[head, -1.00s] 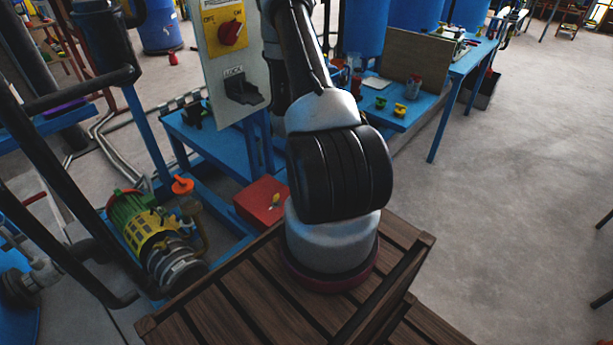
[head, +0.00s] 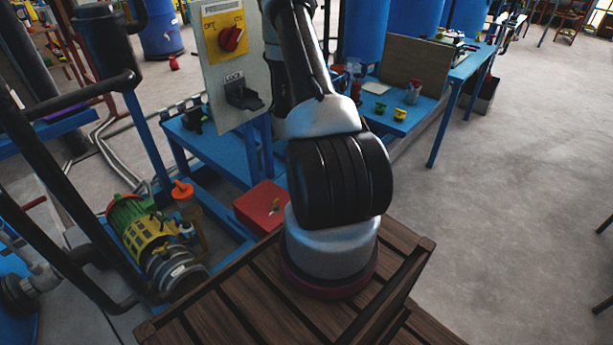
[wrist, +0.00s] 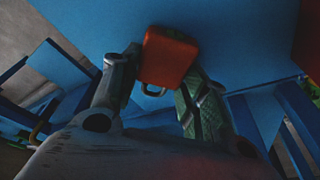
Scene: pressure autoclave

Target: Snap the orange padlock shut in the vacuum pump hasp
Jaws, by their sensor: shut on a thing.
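In the wrist view my gripper (wrist: 157,75) is shut on the orange padlock (wrist: 169,54). One finger is on each side of its body. The padlock's metal shackle (wrist: 153,91) shows at the near side of the body, between the fingers. Whether the shackle is open or closed I cannot tell. In the head view the black hasp (head: 242,96) sits under the LOCK label on the grey panel (head: 219,65), below a red switch knob (head: 233,38) on a yellow plate. My gripper and the padlock are hidden behind my arm there.
A red box (head: 259,207) stands by the panel's table, left of my arm. A green and yellow pump (head: 147,236) and black pipes fill the left. A blue table (head: 399,121) with small items stands behind my arm. Open floor lies to the right.

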